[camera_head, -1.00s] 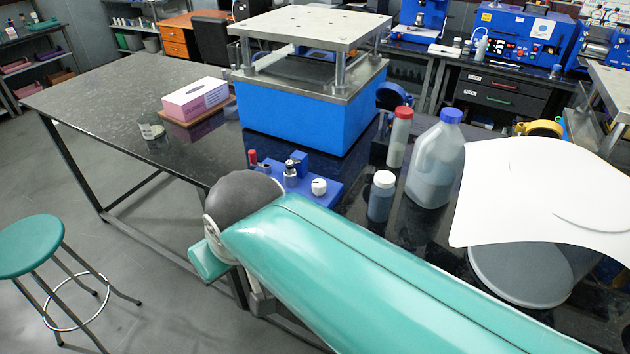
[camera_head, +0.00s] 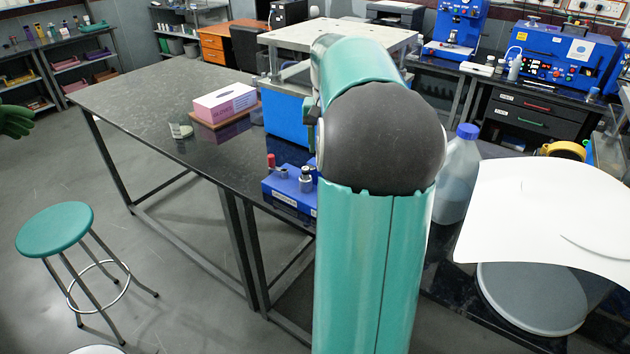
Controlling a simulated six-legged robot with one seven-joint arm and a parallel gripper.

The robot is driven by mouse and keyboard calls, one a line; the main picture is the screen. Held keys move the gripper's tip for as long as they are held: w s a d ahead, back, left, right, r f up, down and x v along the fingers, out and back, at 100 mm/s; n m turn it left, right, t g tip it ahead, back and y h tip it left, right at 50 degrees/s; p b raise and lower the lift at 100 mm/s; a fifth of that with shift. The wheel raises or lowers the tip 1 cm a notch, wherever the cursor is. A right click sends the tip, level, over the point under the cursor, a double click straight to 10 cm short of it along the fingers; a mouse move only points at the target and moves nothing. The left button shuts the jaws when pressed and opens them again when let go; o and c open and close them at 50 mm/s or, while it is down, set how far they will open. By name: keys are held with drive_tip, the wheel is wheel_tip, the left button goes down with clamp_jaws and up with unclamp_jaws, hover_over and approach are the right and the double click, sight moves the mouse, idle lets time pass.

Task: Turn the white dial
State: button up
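The white dial is hidden now behind my teal and grey arm. The blue control panel (camera_head: 284,199) it sat on shows only its left part, at the front edge of the black bench. A red knob (camera_head: 271,161) and a silver-and-black knob (camera_head: 306,178) stand on that part. The blue press (camera_head: 284,120) with a metal top plate (camera_head: 290,37) stands behind the panel and is partly covered by my arm. My gripper cannot be made out in this view; the arm's far end points away over the press.
A clear jug with a blue cap (camera_head: 460,165) stands just right of my arm. A white sheet (camera_head: 545,205) and a grey round lid (camera_head: 530,300) are at the right. A pink tissue box (camera_head: 225,103) and a small beaker (camera_head: 180,130) sit on the bench. A teal stool (camera_head: 54,228) is at the left.

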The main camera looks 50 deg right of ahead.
sight(308, 184)
drive_tip(key=f, duration=0.4)
drive_tip(key=d+f, duration=0.1)
drive_tip(key=f, duration=0.9)
drive_tip(key=shift+s+d+f, duration=0.1)
drive_tip(key=shift+s+d, duration=0.15)
drive_tip(key=shift+s, duration=0.15)
drive_tip(key=c, duration=1)
